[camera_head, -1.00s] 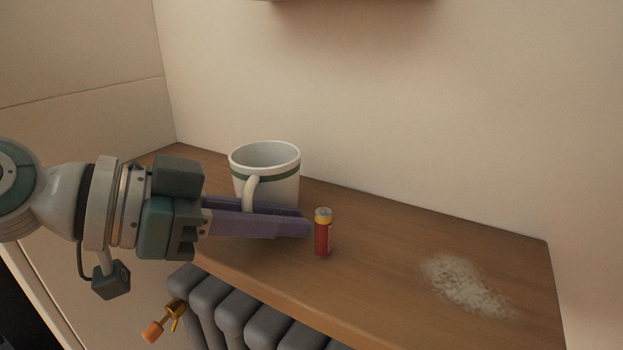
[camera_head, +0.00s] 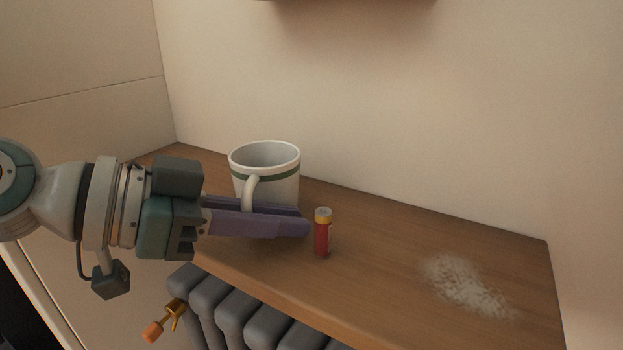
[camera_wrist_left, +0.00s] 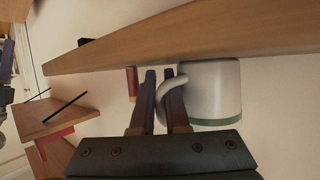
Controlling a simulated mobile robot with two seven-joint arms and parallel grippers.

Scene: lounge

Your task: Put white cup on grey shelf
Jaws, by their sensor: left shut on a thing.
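The white cup (camera_head: 273,178) with a green band below its rim is upright at the wooden shelf, near the wall. Its handle faces my left gripper (camera_head: 300,223). The left gripper's purple fingers are shut on the cup's handle; the wrist view shows the handle looping around one finger (camera_wrist_left: 162,80) with the cup body (camera_wrist_left: 212,92) beside the fingers. I cannot tell whether the cup's base touches the wood. A grey shelf is not clearly seen; only the underside of something dark (camera_head: 350,8) shows at the top edge. My right gripper is not in view.
A red cylinder with a yellow top (camera_head: 323,233) stands just beyond the fingertips. A whitish dusty patch (camera_head: 465,285) lies on the right of the wooden shelf (camera_head: 390,270). A grey radiator (camera_head: 235,315) with an orange valve is below its front edge.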

